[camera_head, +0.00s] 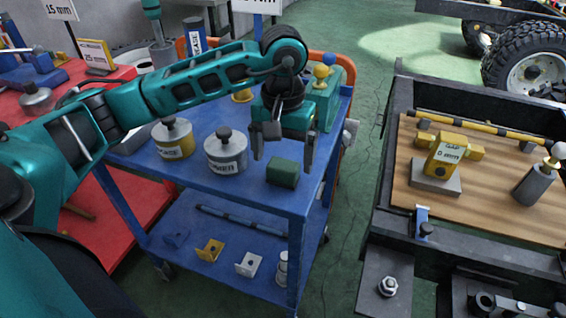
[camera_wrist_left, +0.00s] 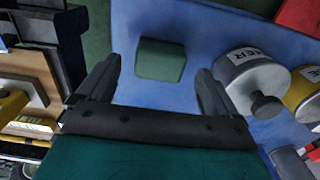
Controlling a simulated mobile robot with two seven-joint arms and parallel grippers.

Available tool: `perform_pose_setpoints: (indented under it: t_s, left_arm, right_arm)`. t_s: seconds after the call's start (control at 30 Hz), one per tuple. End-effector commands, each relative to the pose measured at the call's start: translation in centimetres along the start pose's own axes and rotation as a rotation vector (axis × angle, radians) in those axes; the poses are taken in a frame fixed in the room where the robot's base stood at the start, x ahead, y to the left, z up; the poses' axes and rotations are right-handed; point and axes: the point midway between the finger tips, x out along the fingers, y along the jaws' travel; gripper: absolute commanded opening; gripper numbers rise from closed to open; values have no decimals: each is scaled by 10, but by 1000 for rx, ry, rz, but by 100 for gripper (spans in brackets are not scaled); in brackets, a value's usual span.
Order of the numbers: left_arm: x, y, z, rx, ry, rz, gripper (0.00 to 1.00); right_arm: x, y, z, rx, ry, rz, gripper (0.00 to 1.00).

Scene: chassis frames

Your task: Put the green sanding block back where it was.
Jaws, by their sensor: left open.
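The green sanding block (camera_head: 283,173) sits on the blue cart's top shelf (camera_head: 245,193), near its front right corner in the head view. My left gripper (camera_head: 282,160) is open above the shelf, close to the block. In the left wrist view the block (camera_wrist_left: 160,60) lies beyond and between the open fingertips of my left gripper (camera_wrist_left: 158,85), with nothing between the fingers. The block appears to rest on the blue surface, apart from both fingers. My right gripper is not in view.
A green case (camera_head: 328,98) stands behind. A dark chassis with a wooden board (camera_head: 480,206) is at right, across a floor gap.

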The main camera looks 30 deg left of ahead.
Motion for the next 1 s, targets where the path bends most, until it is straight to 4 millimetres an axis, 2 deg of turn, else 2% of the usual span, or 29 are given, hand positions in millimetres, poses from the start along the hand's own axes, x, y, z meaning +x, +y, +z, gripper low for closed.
perform_pose_setpoints:
  t_s: [0.03, 0.2, 0.4, 0.57, 1.0]
  left_arm:
    - [-16, 0, -1, 1, 6, 2, 93]
    - [-51, 0, 0, 1, 3, 1, 93]
    - [-76, 0, 0, 1, 1, 0, 93]
    - [-82, 0, 0, 1, 0, 0, 93]
    - [-82, 0, 0, 1, -1, 0, 93]
  right_arm:
    - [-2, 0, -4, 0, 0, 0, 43]
    - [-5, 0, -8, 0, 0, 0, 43]
    - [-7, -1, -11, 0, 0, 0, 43]
    - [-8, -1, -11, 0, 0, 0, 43]
    - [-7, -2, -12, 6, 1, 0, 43]
